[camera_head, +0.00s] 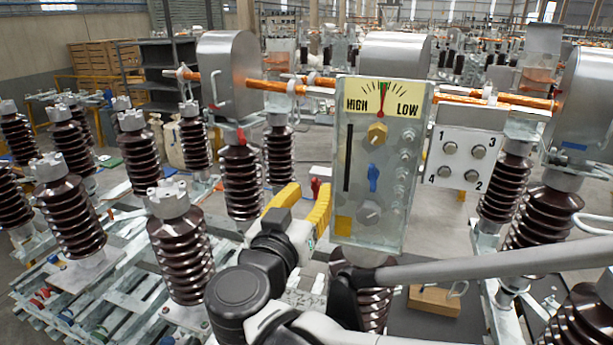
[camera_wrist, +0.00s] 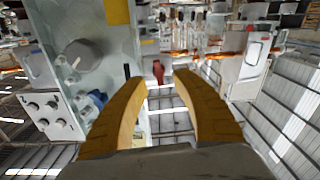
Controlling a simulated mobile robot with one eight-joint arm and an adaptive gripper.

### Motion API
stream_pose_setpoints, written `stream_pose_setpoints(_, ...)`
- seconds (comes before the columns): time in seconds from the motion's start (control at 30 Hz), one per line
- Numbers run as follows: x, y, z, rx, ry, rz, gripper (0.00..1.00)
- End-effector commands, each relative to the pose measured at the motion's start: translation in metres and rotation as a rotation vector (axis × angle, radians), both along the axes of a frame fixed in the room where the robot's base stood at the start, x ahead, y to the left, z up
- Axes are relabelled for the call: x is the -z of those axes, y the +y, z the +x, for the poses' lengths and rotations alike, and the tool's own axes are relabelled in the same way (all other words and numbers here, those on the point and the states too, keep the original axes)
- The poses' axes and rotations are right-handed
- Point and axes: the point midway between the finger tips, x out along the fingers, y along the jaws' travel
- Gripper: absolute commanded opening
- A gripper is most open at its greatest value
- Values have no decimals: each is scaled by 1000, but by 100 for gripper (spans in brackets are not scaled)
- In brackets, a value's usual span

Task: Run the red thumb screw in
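The red thumb screw (camera_head: 315,188) appears as a small red part just left of the panel in the head view. In the wrist view a red part (camera_wrist: 158,70) shows between and beyond my fingertips. I take both for the same screw. My gripper (camera_head: 308,190) has two yellow fingers standing apart, with nothing held between them. In the wrist view my gripper (camera_wrist: 160,80) points towards the red part, with a visible gap; the exact distance cannot be told. The panel (camera_head: 388,232) has a HIGH/LOW gauge (camera_head: 380,98) whose pointer stands near the middle.
Brown ribbed insulators (camera_head: 181,255) stand at left. A wooden block (camera_head: 434,300) lies low on the right.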

Motion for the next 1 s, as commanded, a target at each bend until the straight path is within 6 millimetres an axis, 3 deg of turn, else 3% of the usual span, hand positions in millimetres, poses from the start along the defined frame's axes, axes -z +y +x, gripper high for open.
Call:
stream_pose_setpoints(0.2, 0, 19, -47, -7, 0, 0, 33)
stream_pose_setpoints(0.4, 0, 31, -80, -5, 0, -1, 33)
stream_pose_setpoints(0.6, 0, 33, -92, -1, 0, -1, 33)
stream_pose_setpoints(1.0, 0, 33, -92, 0, -1, -1, 33)
